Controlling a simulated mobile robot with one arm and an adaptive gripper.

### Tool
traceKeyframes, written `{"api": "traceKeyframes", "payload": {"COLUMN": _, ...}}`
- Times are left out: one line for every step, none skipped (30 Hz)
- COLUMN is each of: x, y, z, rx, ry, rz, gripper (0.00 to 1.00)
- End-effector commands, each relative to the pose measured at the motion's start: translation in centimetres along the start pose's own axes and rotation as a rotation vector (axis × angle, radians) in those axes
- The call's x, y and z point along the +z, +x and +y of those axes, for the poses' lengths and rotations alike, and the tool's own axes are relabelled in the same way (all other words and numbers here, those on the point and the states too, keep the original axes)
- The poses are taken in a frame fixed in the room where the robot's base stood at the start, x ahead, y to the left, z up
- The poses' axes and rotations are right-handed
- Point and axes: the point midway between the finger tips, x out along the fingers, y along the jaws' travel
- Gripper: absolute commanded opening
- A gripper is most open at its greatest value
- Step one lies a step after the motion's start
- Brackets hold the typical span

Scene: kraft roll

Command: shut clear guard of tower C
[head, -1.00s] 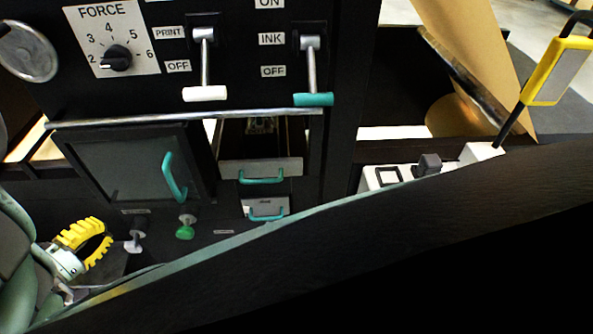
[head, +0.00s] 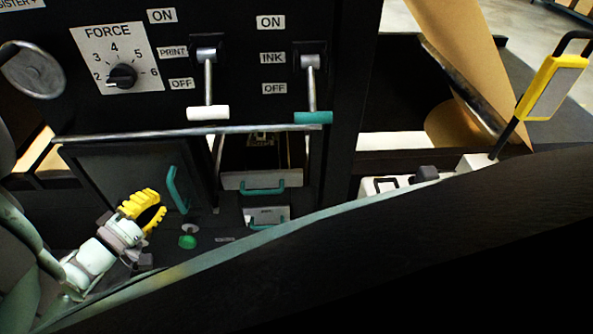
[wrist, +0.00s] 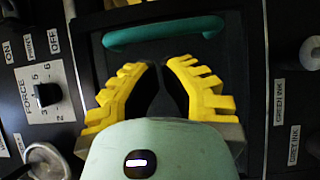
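A dark see-through guard panel (head: 120,175) with an upright teal handle (head: 177,189) sits below a metal rail on the left of the press. I cannot read a tower letter on it, nor tell whether it is fully shut. My gripper (head: 158,207), with ribbed yellow fingers, is in front of its lower part, left of the handle. In the wrist view the handle (wrist: 165,34) crosses above my fingertips (wrist: 160,65), apart from them. The fingers are slightly apart with nothing between them, and part of the panel (wrist: 225,60) shows behind them.
A white-ended lever (head: 208,112) and a teal-ended lever (head: 313,117) hang above the rail (head: 190,132). Small drawers with teal handles (head: 263,189) lie right of the guard. A green knob (head: 188,241) is below it. A dark slanted surface (head: 420,250) fills the lower right.

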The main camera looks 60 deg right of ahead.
Motion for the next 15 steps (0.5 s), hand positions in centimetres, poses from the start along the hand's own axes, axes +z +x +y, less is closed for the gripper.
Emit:
{"api": "traceKeyframes", "payload": {"x": 0.52, "y": 0.55, "z": 0.28, "rx": 0.002, "ry": -0.002, "rz": -0.007, "gripper": 0.0}}
{"api": "traceKeyframes", "payload": {"x": 0.69, "y": 0.71, "z": 0.24, "rx": 0.002, "ry": -0.002, "rz": -0.007, "gripper": 0.0}}
{"api": "traceKeyframes", "payload": {"x": 0.89, "y": 0.88, "z": 0.19, "rx": 0.002, "ry": -0.002, "rz": -0.007, "gripper": 0.0}}
{"api": "traceKeyframes", "payload": {"x": 1.0, "y": 0.98, "z": 0.15, "rx": 0.002, "ry": -0.001, "rz": -0.007, "gripper": 0.0}}
{"api": "traceKeyframes", "payload": {"x": 1.08, "y": 1.06, "z": 0.11, "rx": 0.002, "ry": -0.001, "rz": -0.007, "gripper": 0.0}}
{"api": "traceKeyframes", "payload": {"x": 1.16, "y": 1.13, "z": 0.06, "rx": 0.002, "ry": -0.001, "rz": -0.006, "gripper": 0.0}}
{"api": "traceKeyframes", "payload": {"x": 1.19, "y": 1.16, "z": 0.04, "rx": 0.002, "ry": -0.001, "rz": -0.006, "gripper": 0.0}}
{"api": "traceKeyframes", "payload": {"x": 1.21, "y": 1.18, "z": 0.01, "rx": 0.001, "ry": -0.001, "rz": -0.006, "gripper": 0.0}}
{"api": "traceKeyframes", "payload": {"x": 1.21, "y": 1.19, "z": -0.01, "rx": 0.001, "ry": -0.001, "rz": -0.006, "gripper": 0.0}}
{"api": "traceKeyframes", "payload": {"x": 1.21, "y": 1.19, "z": -0.03, "rx": 0.001, "ry": -0.001, "rz": -0.006, "gripper": 0.0}}
{"api": "traceKeyframes", "payload": {"x": 1.2, "y": 1.18, "z": -0.03, "rx": 0.001, "ry": 0.0, "rz": -0.006, "gripper": 0.0}}
{"api": "traceKeyframes", "payload": {"x": 1.19, "y": 1.17, "z": -0.04, "rx": 0.001, "ry": 0.0, "rz": -0.006, "gripper": 0.0}}
{"api": "traceKeyframes", "payload": {"x": 1.19, "y": 1.17, "z": -0.04, "rx": 0.001, "ry": 0.0, "rz": -0.006, "gripper": 0.0}}
{"api": "traceKeyframes", "payload": {"x": 1.18, "y": 1.17, "z": -0.03, "rx": 0.001, "ry": 0.0, "rz": -0.005, "gripper": 0.0}}
{"api": "traceKeyframes", "payload": {"x": 1.18, "y": 1.16, "z": -0.03, "rx": 0.001, "ry": 0.0, "rz": -0.005, "gripper": 0.0}}
